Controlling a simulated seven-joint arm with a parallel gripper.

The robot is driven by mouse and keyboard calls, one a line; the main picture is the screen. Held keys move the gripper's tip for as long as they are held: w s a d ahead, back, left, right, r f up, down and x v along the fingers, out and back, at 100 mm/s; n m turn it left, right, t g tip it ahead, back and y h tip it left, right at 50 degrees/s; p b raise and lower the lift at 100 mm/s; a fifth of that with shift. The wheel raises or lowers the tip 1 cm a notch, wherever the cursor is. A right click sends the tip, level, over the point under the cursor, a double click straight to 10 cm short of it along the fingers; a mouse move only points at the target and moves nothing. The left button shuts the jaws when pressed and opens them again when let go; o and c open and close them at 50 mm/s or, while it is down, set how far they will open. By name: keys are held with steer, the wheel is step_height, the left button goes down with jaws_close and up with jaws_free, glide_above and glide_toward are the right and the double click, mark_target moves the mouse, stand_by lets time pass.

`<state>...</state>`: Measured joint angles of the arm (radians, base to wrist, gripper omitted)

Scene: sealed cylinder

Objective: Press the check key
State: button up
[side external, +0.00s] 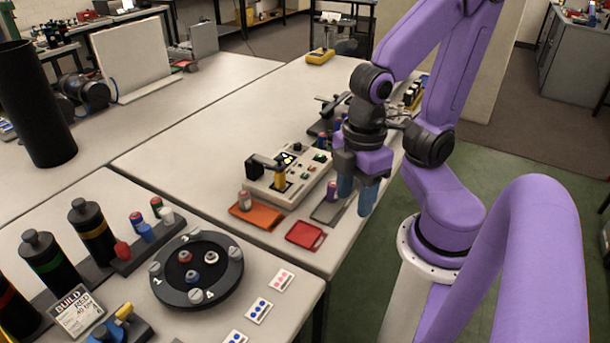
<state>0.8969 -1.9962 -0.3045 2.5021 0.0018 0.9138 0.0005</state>
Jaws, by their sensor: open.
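A beige control box (288,188) sits on the bench left of my gripper. Its sloped top carries several small dark, green and red keys and a yellow-black post with a lever over it. I cannot tell which key is the check key; no label is readable at this size. My gripper (357,194) points down, with two blue fingertips apart and nothing seen between them. It hangs to the right of the box, near the bench's right edge, and appears apart from the box. My arm hides part of the bench behind the gripper.
An orange tray (257,215) with a small cylinder, a red tray (305,235) and a grey pad (328,212) lie in front of the box. A round dark turntable (196,268) and several dark bottles stand at front left. The bench behind the box is mostly clear.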

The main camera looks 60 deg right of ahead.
jaws_close()
stand_by(1.5)
